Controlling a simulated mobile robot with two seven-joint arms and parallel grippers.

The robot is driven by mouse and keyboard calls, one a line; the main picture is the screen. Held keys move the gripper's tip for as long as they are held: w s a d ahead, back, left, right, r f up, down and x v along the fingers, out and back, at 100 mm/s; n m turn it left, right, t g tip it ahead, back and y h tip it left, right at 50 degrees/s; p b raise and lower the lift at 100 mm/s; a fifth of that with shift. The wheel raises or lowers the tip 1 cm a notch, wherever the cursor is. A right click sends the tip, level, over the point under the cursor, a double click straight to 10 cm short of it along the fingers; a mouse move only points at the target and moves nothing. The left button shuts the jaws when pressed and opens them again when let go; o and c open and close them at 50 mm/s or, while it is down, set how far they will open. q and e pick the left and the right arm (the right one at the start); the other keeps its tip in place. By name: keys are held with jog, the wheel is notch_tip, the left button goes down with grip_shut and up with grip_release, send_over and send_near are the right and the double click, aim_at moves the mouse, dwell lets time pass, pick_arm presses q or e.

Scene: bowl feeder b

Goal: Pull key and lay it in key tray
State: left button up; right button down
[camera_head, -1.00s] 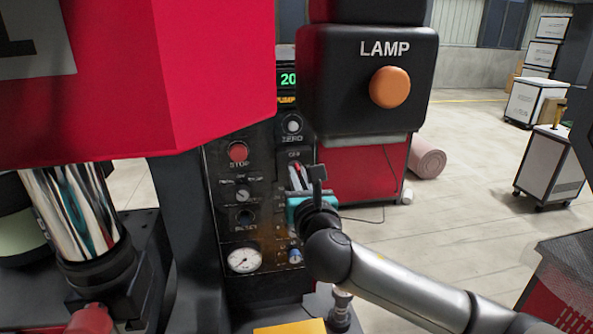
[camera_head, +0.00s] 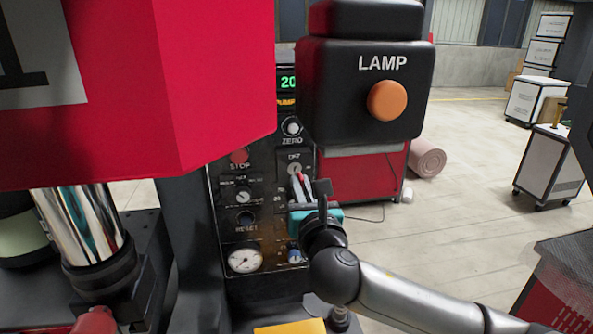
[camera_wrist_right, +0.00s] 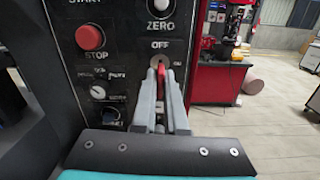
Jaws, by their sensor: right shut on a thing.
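A red key (camera_head: 299,176) shows between the fingers of my right gripper (camera_head: 300,183), just below the round lock (camera_head: 294,168) under the OFF mark. In the right wrist view, the red key (camera_wrist_right: 161,76) sits between the two grey fingers (camera_wrist_right: 160,88), which are shut on it, with the lock plate (camera_wrist_right: 160,60) right behind. I cannot tell whether the key's tip is still in the lock. No key tray can be made out for sure. My left gripper is not in view.
The black panel (camera_head: 225,215) carries a red STOP button (camera_wrist_right: 90,37), knobs and a gauge (camera_head: 244,260). The LAMP box (camera_head: 365,95) juts out above right of my gripper. A yellow flat thing (camera_head: 290,328) lies at the bottom edge. Open floor is at right.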

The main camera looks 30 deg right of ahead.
jog(key=shift+p+v, duration=0.4)
jog(key=shift+v, duration=1.25)
